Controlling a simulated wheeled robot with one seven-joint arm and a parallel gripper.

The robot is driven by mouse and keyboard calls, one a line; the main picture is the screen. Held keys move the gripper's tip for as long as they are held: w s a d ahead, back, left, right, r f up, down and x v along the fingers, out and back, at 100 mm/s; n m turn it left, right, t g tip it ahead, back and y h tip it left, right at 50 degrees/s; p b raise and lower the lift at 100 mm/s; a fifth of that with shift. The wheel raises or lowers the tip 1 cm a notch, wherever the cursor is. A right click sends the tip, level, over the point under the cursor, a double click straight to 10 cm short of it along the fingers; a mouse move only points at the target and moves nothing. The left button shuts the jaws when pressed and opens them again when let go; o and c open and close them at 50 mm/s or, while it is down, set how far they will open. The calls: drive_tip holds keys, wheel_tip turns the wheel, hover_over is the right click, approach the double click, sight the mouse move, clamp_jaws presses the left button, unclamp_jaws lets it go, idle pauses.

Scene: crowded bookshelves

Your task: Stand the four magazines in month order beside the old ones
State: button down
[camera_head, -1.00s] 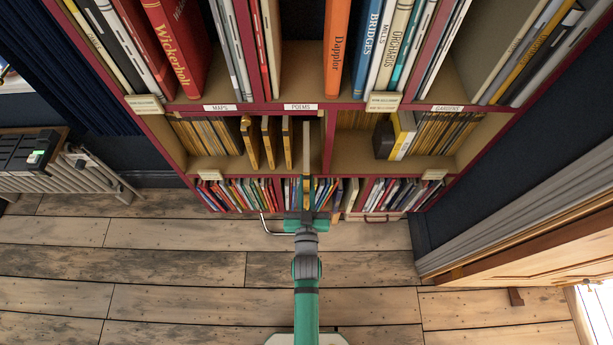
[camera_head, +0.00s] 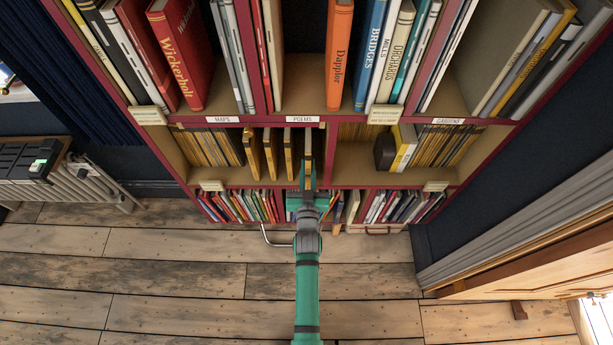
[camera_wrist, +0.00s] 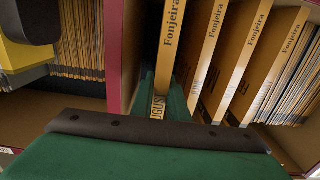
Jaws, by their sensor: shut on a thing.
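My gripper (camera_head: 308,188) is at the middle-row compartment under the POEMS label. It is shut on a yellow-spined Fonjeira magazine (camera_wrist: 174,45), which stands upright between the green fingers; part of its month label, "UGUS", shows low on the spine. The held magazine also shows in the head view (camera_head: 308,146), just left of the compartment's right divider. I cannot tell whether its bottom touches the shelf. Three more Fonjeira magazines (camera_head: 252,155), (camera_head: 270,154), (camera_head: 288,154) stand apart to its left. The old magazines (camera_head: 212,147) stand packed at the compartment's left end.
The red divider (camera_wrist: 115,50) is close beside the held magazine. Right of it are a yellow-and-white book (camera_head: 404,148), a dark object (camera_head: 385,151) and more packed magazines (camera_head: 445,147). The row below holds many thin books (camera_head: 240,207). Gaps separate the standing magazines.

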drive_tip(key=w, duration=0.6)
drive_tip(key=shift+a+f, duration=0.1)
drive_tip(key=shift+f, duration=0.5)
idle(0.4)
drive_tip(key=c, duration=1.6)
unclamp_jaws()
drive_tip(key=shift+s, duration=0.1)
drive_tip(key=shift+c, duration=0.2)
drive_tip(key=shift+f, duration=0.15)
drive_tip(key=shift+s, duration=0.1)
